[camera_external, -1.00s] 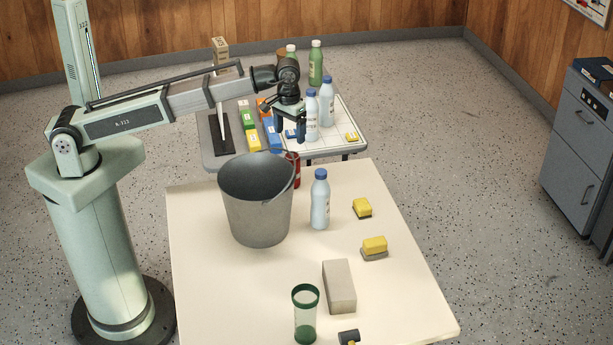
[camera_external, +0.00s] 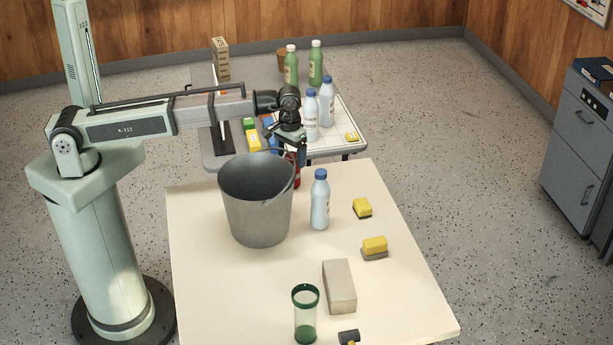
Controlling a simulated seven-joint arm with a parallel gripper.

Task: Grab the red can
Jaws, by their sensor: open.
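The red can (camera_external: 296,172) stands on the cream table near its far edge, just behind and to the right of the grey bucket (camera_external: 257,215). The bucket hides part of the can's left side. My gripper (camera_external: 294,157) points down at the top of the can, with its fingers close to it. The jaws are open. I cannot tell whether the fingers are around the can or just above it.
A white bottle with a blue cap (camera_external: 320,200) stands right of the bucket. Yellow sponges (camera_external: 362,208), a grey block (camera_external: 339,286) and a green-rimmed glass (camera_external: 305,313) are nearer. The far grey table (camera_external: 214,160) holds several bottles and boxes.

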